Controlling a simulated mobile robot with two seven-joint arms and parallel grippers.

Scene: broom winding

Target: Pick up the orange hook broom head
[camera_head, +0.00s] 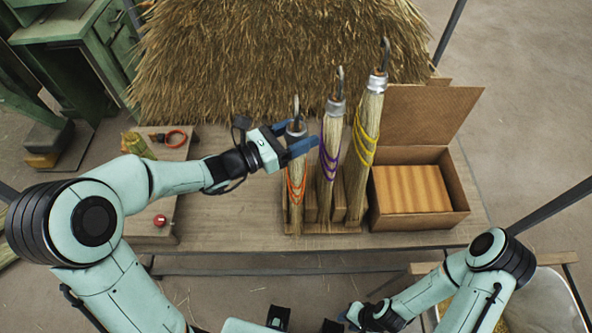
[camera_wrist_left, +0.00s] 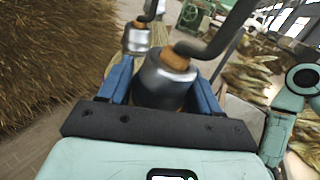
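The orange hook broom head (camera_head: 296,180) stands upright, leftmost of three in the rack, with orange cord around its straw and a metal collar under its hook. My left gripper (camera_head: 297,140) is at its collar, with one blue finger on each side. In the left wrist view, the orange-topped collar (camera_wrist_left: 166,80) is between the two blue fingers; I cannot tell whether both touch it. The purple-corded broom head (camera_head: 331,150) and the taller yellow-corded one (camera_head: 365,145) stand to its right. My right gripper (camera_head: 350,316) is low at the bottom edge; its fingers are unclear.
An open cardboard box (camera_head: 420,218) is on the table (camera_head: 225,222), right of the brooms. A large straw pile (camera_head: 230,60) rises behind. A side board (camera_head: 165,150) at left holds an orange ring (camera_head: 175,138) and a red object (camera_head: 160,220). The table front is clear.

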